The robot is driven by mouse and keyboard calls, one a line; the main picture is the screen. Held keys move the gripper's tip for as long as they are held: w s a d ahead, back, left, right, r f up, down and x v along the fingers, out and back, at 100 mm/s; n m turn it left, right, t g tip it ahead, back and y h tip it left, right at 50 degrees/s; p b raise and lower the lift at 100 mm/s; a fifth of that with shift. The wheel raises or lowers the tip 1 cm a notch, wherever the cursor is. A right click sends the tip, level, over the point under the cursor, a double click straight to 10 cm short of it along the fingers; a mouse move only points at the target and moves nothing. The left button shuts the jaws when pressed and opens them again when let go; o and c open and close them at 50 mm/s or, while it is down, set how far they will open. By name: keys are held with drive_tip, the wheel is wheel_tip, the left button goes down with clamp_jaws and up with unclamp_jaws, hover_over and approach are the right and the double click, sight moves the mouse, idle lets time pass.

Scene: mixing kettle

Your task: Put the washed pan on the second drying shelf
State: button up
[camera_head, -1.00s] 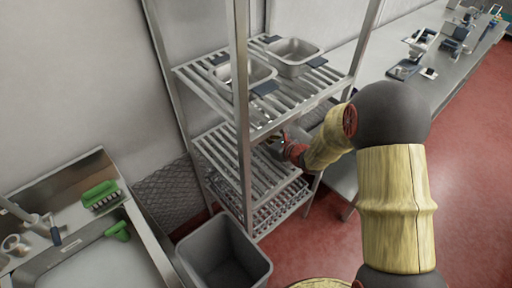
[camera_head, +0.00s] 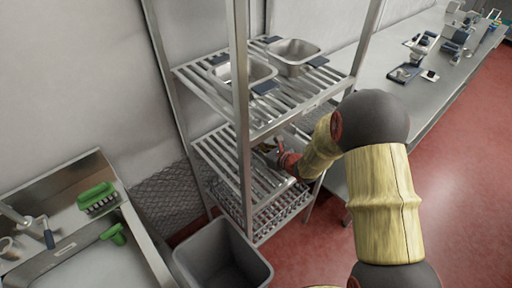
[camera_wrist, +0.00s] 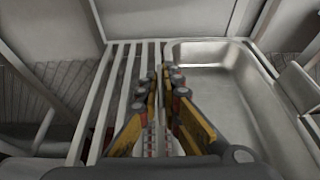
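A rectangular metal pan (camera_wrist: 215,80) fills the right of the wrist view, beside and over the slats of a shelf (camera_wrist: 118,80). My gripper (camera_wrist: 162,75) is at the pan's left rim, its fingertips close together with the rim seeming to run between them. In the head view my gripper (camera_head: 274,157) reaches in over the second shelf (camera_head: 222,152), below the top shelf. The pan is mostly hidden there by the upper shelf and my arm. Whether it rests fully on the slats is not clear.
Two pans (camera_head: 294,56) (camera_head: 248,72) stand on the top shelf (camera_head: 290,108). A front post (camera_head: 242,130) rises near my arm. Below are a lower wire rack (camera_head: 282,210) and a grey bin (camera_head: 222,256). A sink with a green brush (camera_head: 97,198) is at left.

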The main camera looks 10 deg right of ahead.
drive_tip(key=o, duration=0.5)
drive_tip(key=shift+c, duration=0.2)
drive_tip(key=shift+r, duration=0.2)
drive_tip(key=p+v, duration=0.3)
drive_tip(key=v, duration=0.9)
drive_tip(key=shift+f, duration=0.15)
